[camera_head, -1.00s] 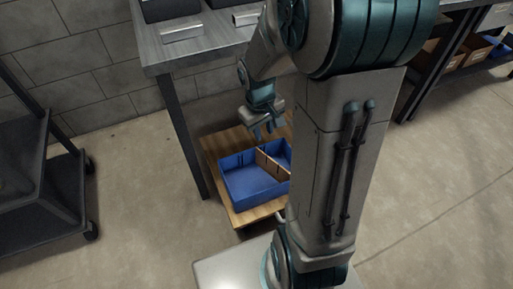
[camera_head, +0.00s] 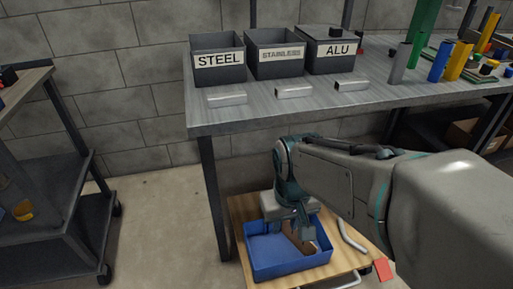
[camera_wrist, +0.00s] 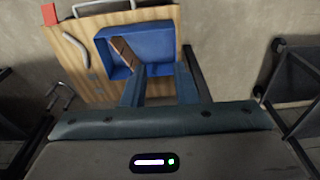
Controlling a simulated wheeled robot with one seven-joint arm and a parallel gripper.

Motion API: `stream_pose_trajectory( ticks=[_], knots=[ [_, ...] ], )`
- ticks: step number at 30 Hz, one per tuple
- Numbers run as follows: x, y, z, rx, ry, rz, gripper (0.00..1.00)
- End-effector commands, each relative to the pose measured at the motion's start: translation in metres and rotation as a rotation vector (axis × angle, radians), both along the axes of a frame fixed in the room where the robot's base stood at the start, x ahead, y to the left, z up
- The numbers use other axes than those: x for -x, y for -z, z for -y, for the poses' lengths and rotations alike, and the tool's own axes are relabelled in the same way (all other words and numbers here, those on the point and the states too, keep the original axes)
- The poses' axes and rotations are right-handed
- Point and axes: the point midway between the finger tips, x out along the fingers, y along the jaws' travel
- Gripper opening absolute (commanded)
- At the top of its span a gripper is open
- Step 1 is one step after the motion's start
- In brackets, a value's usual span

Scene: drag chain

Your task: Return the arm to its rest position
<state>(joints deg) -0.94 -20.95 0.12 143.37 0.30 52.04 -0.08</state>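The blue bin (camera_wrist: 150,42) lies beyond the fingertips. I see no contact between the fingers and the bin, though the exact height above it is hard to judge.
The metal table (camera_head: 200,120) behind carries labelled bins (camera_head: 218,72) and metal pieces. A dark shelf cart (camera_head: 70,235) stands left; floor between is clear.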

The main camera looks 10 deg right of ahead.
Motion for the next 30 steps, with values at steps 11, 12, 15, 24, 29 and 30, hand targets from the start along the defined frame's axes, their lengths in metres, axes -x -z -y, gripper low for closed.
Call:
stream_pose_trajectory(
  ticks=[11, 12, 15, 24, 29, 30],
  knots=[
    [-0.006, -0.098, -0.005, 0.000, -0.011, 0.039, 0.26],
    [-0.006, -0.110, -0.005, 0.000, -0.009, 0.045, 0.26],
    [-0.006, -0.139, -0.004, 0.001, -0.004, 0.061, 0.26],
    [-0.003, -0.226, 0.000, 0.002, 0.014, 0.101, 0.26],
    [-0.002, -0.271, 0.002, 0.003, 0.023, 0.123, 0.26],
    [-0.002, -0.281, 0.003, 0.002, 0.025, 0.128, 0.26]
  ],
)
